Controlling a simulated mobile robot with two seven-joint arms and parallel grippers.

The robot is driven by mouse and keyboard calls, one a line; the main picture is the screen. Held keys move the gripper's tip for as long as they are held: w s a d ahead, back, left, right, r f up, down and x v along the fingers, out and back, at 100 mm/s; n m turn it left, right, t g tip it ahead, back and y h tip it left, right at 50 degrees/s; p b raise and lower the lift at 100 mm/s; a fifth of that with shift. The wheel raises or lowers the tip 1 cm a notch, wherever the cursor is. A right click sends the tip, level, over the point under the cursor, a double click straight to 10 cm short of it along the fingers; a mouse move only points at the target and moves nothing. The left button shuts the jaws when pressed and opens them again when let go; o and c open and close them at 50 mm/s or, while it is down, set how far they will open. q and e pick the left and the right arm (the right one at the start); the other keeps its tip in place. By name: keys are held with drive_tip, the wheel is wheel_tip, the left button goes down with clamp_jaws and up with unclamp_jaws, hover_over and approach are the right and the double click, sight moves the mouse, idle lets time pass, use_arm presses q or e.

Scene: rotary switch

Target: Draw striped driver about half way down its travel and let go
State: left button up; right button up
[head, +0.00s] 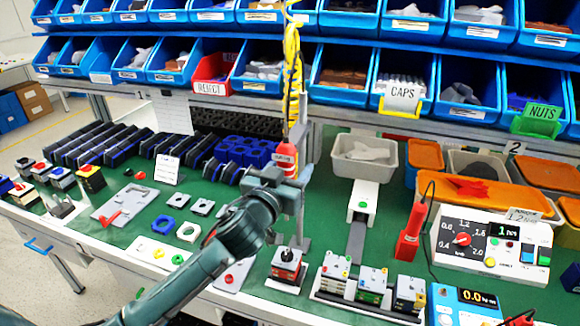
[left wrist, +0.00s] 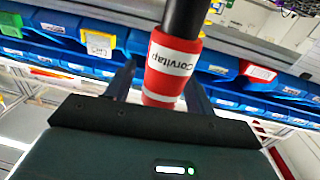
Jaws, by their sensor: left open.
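The striped driver (head: 286,152), red with a white label band, hangs upright from a yellow coiled cord (head: 291,62) at the middle of the bench. In the left wrist view the driver (left wrist: 171,68) has a black upper shaft and a white band of lettering. My left gripper (head: 290,182) is at the driver's height. Its two dark fingers (left wrist: 160,88) stand on either side of the red body, with a gap showing beside them. The driver's lower end is hidden behind my gripper. My right gripper does not show.
Blue bins (head: 342,75) fill the shelves behind. A grey post stands close behind the driver. A dial box (head: 490,245) stands at right.

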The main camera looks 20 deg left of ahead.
use_arm(q)
drive_tip(key=shift+f, duration=0.1)
clamp_jaws()
idle(0.6)
